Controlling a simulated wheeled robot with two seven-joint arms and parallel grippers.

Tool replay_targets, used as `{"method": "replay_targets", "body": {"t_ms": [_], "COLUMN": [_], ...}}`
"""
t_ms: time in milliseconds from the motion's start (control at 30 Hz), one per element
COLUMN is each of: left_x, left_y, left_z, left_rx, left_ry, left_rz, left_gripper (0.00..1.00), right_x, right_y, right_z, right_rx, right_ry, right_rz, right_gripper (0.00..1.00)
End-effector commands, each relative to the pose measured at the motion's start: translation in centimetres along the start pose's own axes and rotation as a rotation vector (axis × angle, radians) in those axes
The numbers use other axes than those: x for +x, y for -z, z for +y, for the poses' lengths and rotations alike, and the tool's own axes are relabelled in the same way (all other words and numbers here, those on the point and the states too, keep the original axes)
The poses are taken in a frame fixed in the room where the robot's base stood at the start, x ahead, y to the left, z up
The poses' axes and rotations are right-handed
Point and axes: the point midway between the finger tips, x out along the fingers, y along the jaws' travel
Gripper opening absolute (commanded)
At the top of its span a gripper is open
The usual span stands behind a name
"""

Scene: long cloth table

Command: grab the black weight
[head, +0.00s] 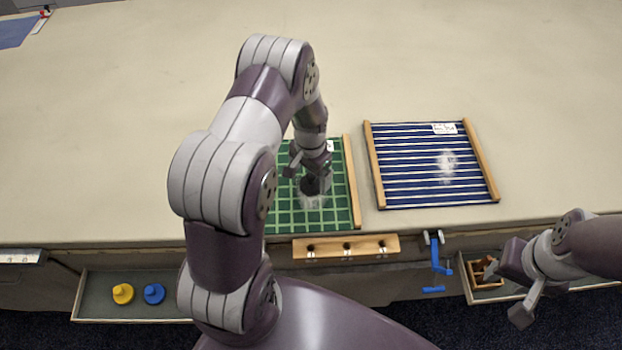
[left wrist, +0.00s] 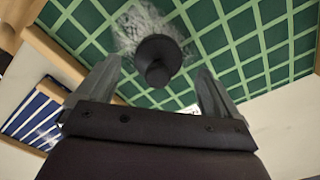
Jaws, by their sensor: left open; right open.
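The black weight (head: 309,186) stands on the green checked board (head: 284,213), on a whitish smudge. My left gripper (head: 308,172) is right over it, partly hiding it in the head view. In the left wrist view the black weight (left wrist: 158,58) shows as a round base with a knob, just ahead of and between the two open fingers (left wrist: 157,85). I cannot tell whether the fingers touch it. My right gripper (head: 510,290) is open and empty, low at the right, in front of the table's edge.
A blue striped board (head: 410,190) with wooden side rails lies right of the green one. A wooden strip with holes (head: 345,247) is at the table's front edge. A tray below holds a yellow weight (head: 122,293) and a blue weight (head: 154,293).

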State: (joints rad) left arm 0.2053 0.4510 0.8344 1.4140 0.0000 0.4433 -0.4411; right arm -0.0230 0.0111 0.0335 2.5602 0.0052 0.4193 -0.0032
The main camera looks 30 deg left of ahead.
Motion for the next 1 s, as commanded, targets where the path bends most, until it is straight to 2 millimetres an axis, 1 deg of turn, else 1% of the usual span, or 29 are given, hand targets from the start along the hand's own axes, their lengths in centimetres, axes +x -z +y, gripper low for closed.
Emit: {"method": "replay_targets", "body": {"t_ms": [33, 100, 200, 400, 433, 467, 500, 567, 600, 667, 900, 1000], "left_x": [0.5, 1.9, 2.9, 3.1, 3.1, 3.1, 3.1, 3.1, 3.1, 3.1, 3.0, 2.5], "left_y": [0.0, 0.1, 0.2, 0.2, 0.2, 0.2, 0.2, 0.2, 0.2, 0.2, 0.3, 0.3], "left_z": [0.1, 0.1, 0.1, 0.1, 0.1, 0.1, 0.1, 0.1, 0.1, 0.1, 0.0, 0.0], "left_rx": [0.000, -0.001, -0.001, 0.000, 0.000, 0.000, 0.000, 0.000, 0.000, 0.000, 0.000, 0.000], "left_ry": [-0.002, -0.001, 0.000, 0.001, 0.001, 0.001, 0.001, 0.001, 0.001, 0.001, 0.001, 0.002], "left_rz": [-0.005, -0.002, 0.000, 0.002, 0.002, 0.001, 0.001, 0.001, 0.001, 0.001, 0.003, 0.004], "left_gripper": [0.95, 0.95, 0.95, 0.95, 0.88, 0.78, 0.65, 0.46, 0.33, 0.14, 0.14, 0.14], "right_x": [-1.1, -1.2, -1.2, -1.1, -1.1, -1.1, -1.1, -1.1, -1.1, -1.1, -1.1, -0.8], "right_y": [0.1, 0.2, 0.2, 0.1, 0.1, 0.1, 0.1, 0.1, 0.1, 0.1, 0.1, 0.1], "right_z": [0.0, 0.0, 0.0, 0.0, 0.0, 0.0, 0.0, 0.0, 0.0, 0.0, 0.0, 0.0], "right_rx": [0.000, 0.000, 0.000, 0.000, 0.000, 0.000, 0.000, 0.000, 0.000, 0.000, 0.000, 0.000], "right_ry": [0.000, 0.000, 0.000, 0.000, 0.000, 0.000, 0.000, 0.000, 0.000, 0.000, 0.000, 0.000], "right_rz": [0.001, 0.001, 0.001, 0.000, 0.000, 0.000, 0.001, 0.001, 0.001, 0.001, 0.001, 0.001], "right_gripper": [0.43, 0.43, 0.43, 0.43, 0.43, 0.43, 0.43, 0.43, 0.43, 0.43, 0.43, 0.43]}}
